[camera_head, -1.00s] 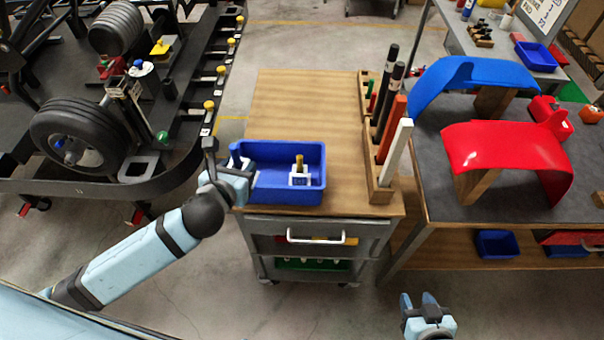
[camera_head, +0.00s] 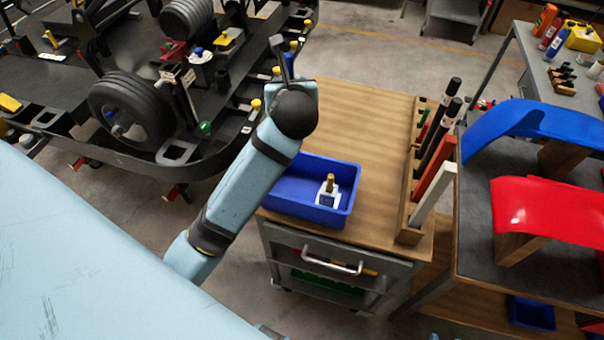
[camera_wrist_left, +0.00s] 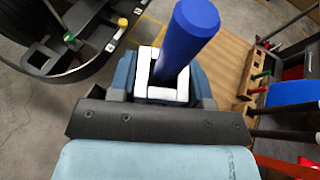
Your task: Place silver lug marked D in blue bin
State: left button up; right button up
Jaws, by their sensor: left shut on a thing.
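My left gripper (camera_head: 308,90) is over the kart's edge beyond the blue bin, mostly hidden by its own wrist in the head view. In the left wrist view, the gripper (camera_wrist_left: 163,92) is shut on a silver-white lug (camera_wrist_left: 146,72) with a thick blue post (camera_wrist_left: 188,32). No letter is readable on it. The blue bin (camera_head: 350,207) sits on the wooden cart top, partly covered by my left arm. A silver lug with a brass-coloured post (camera_head: 328,192) stands inside the bin; its marking is too small to read. My right gripper is out of view.
The kart (camera_head: 150,150) with its wheels and yellow-capped pins lies at left. A wooden rack (camera_head: 410,215) with upright rods edges the cart's right side. Red (camera_head: 550,215) and blue (camera_head: 540,125) curved panels lie on the right table. The cart top behind the bin is clear.

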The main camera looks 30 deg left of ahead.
pick_arm(q)
notch_tip(320, 180, down, 18)
jog(key=shift+f+b, duration=0.2)
jog(key=shift+b, duration=0.1)
jog(key=shift+f, duration=0.1)
jog(key=shift+f, duration=0.5)
jog(key=o, duration=1.1)
jog(key=shift+o, duration=0.4)
jog(key=shift+r, duration=0.1)
